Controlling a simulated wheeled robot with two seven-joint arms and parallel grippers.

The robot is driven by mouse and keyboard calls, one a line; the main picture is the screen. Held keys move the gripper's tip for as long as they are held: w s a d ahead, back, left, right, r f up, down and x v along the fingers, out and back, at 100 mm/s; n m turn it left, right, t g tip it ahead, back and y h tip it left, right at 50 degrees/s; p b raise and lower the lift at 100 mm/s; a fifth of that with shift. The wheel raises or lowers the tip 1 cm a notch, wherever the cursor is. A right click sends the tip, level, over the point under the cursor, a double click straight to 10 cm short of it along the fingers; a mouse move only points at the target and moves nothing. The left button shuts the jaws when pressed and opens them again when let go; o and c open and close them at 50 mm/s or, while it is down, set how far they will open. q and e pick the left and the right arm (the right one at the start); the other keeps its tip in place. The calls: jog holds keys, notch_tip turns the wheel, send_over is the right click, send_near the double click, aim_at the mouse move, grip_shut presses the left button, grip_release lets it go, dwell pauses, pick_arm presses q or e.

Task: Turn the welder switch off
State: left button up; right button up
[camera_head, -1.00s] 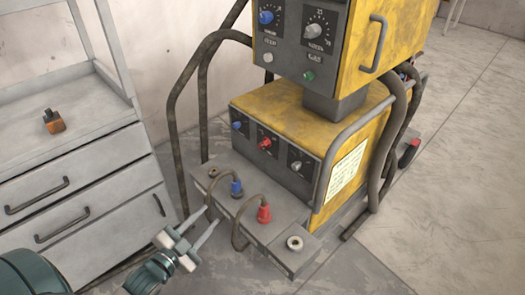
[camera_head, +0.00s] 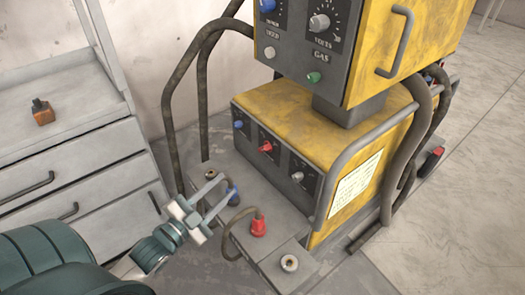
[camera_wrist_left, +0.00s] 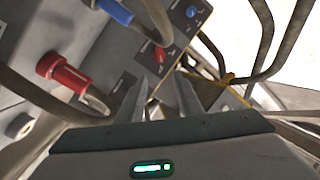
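The yellow welder (camera_head: 300,118) stands on a grey base, with a dark front panel carrying a blue knob (camera_head: 238,125), a red switch (camera_head: 266,146) and a grey knob (camera_head: 297,176). The red switch also shows in the left wrist view (camera_wrist_left: 160,54), beyond the fingers. Its exact on or off position is too small to tell. My left gripper (camera_head: 231,184) is open and empty, in front of and below the panel, apart from the switch. In the head view its fingers overlap the blue plug. My right gripper is not in view.
The blue plug (camera_head: 233,196) and red plug (camera_head: 258,227) stand on the grey base with cables looping near my left gripper. A wire feeder box (camera_head: 385,55) sits above the welder. A drawer cabinet (camera_head: 95,165) is at the left, with a small orange object (camera_head: 43,114) on top.

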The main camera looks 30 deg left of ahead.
aim_at(263, 150)
pick_arm(q)
jog(key=shift+w, duration=0.1)
